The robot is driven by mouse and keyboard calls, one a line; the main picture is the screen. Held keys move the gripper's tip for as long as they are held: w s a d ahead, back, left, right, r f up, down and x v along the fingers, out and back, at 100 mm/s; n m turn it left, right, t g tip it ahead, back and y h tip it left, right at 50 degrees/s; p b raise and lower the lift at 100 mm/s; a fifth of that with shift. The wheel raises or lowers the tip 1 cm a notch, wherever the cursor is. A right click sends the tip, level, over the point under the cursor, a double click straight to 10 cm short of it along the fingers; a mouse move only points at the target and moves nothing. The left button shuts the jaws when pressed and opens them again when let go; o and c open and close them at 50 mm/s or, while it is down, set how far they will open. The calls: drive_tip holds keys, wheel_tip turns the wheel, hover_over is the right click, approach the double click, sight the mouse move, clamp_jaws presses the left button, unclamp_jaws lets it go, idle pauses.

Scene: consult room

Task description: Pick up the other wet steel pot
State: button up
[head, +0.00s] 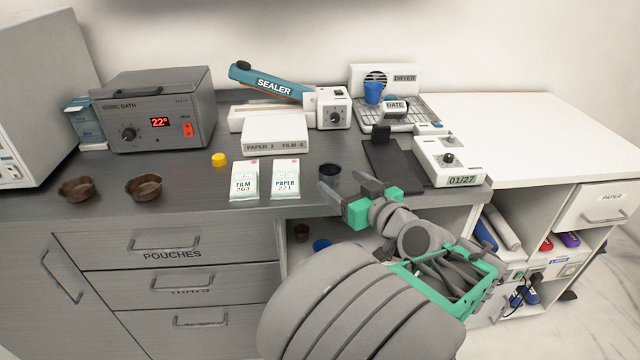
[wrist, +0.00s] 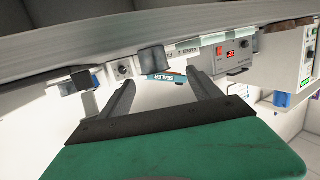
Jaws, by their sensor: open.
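A dark grey steel pot (head: 329,171) stands upright on the counter, just beyond my gripper in the head view. It looks like the grey cylinder (wrist: 153,60) ahead of my fingers in the wrist view, which is turned upside down. My gripper (head: 345,186) is open and empty at the counter's front edge, with its fingers pointing toward the pot. In the wrist view the open fingers (wrist: 161,80) are spread, with the pot beyond them, apart from them. Whether the pot is wet cannot be told.
Two brown bowls (head: 76,189) (head: 144,187) sit at left before the sonic bath (head: 155,110). Two pouch packs (head: 244,180) (head: 286,179) lie left of the pot. A dark mat (head: 400,165) and date device (head: 449,161) lie right. A blue cup (head: 373,93) stands on the dryer (head: 405,112).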

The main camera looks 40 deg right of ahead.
sight(336, 175)
drive_tip(key=x, duration=0.5)
drive_tip(key=d+x, duration=0.1)
drive_tip(key=x, duration=0.1)
drive_tip(key=shift+w+p, duration=0.2)
drive_tip(key=shift+p, duration=0.15)
drive_tip(key=shift+c, duration=0.5)
drive_tip(key=c, duration=1.2)
